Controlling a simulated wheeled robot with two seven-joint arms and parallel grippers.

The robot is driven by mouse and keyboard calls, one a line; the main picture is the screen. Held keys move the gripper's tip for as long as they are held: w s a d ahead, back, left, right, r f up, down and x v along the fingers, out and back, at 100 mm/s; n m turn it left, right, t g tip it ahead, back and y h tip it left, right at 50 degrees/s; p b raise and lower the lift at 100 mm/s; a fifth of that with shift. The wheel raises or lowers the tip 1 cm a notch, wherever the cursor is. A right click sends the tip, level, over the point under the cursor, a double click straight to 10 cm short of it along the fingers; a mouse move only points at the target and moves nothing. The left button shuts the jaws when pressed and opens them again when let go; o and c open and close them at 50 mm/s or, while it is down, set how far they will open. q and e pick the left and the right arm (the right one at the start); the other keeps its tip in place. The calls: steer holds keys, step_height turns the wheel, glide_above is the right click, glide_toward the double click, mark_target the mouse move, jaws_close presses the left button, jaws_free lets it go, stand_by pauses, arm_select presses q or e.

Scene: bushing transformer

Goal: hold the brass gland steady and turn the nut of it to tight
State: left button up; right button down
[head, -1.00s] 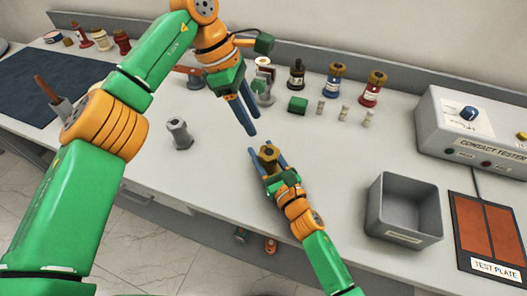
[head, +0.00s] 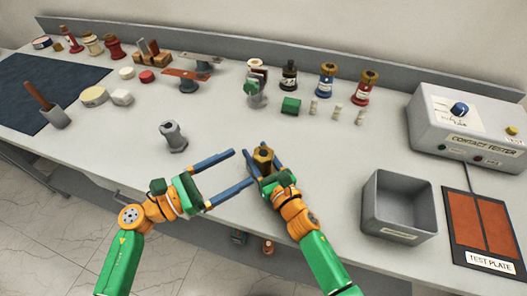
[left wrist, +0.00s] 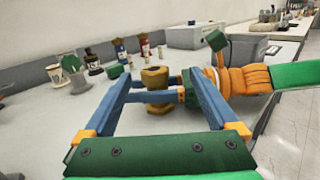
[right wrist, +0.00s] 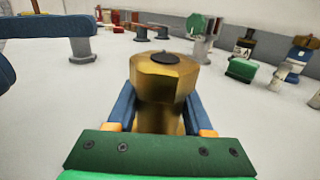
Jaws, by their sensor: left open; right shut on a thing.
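The brass gland (head: 262,153) is upright between the fingers of my right gripper (head: 265,163), which is shut on its body. In the right wrist view the gland's hex nut (right wrist: 165,70) with a dark centre fills the middle, above the fingers. My left gripper (head: 240,170) is open and empty, to the left of the gland, its fingers pointing toward it. In the left wrist view the gland (left wrist: 156,77) stands ahead, between the lines of the two open fingers. I cannot tell whether the gland touches the table.
A grey hex fitting (head: 173,137) stands left of my left gripper. A grey open bin (head: 400,237), the test plate (head: 482,225) and the contact tester (head: 468,128) are at the right. Bushings, a green block (head: 291,105) and small pale parts stand behind the gland.

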mark_target(264, 154)
arm_select(q)
steer(key=shift+s+a+f+n+t+y, duration=0.3)
steer(key=shift+s+a+n+y, duration=0.1)
steer(key=shift+a, duration=0.15)
steer(key=shift+s+a+f+n+t+y, duration=0.3)
steer(key=shift+s+a+y, duration=0.1)
steer(key=shift+a, duration=0.15)
steer(key=x, duration=1.1)
steer(key=shift+w+d+f, duration=0.1)
steer(key=shift+w+d, duration=0.2)
steer(key=c, duration=1.4)
steer(key=shift+o, duration=0.2)
steer(key=shift+g+h, duration=0.3)
steer(key=m+g+h, duration=0.1)
steer(key=m+g, duration=0.1)
steer(key=g, duration=0.1)
steer(key=m+g+h, duration=0.1)
steer(key=m+g, duration=0.2)
steer(key=g, duration=0.1)
steer(key=shift+f+h, duration=0.1)
steer(key=shift+h, duration=0.3)
steer(key=shift+m+g, duration=0.4)
steer(key=shift+g, duration=0.4)
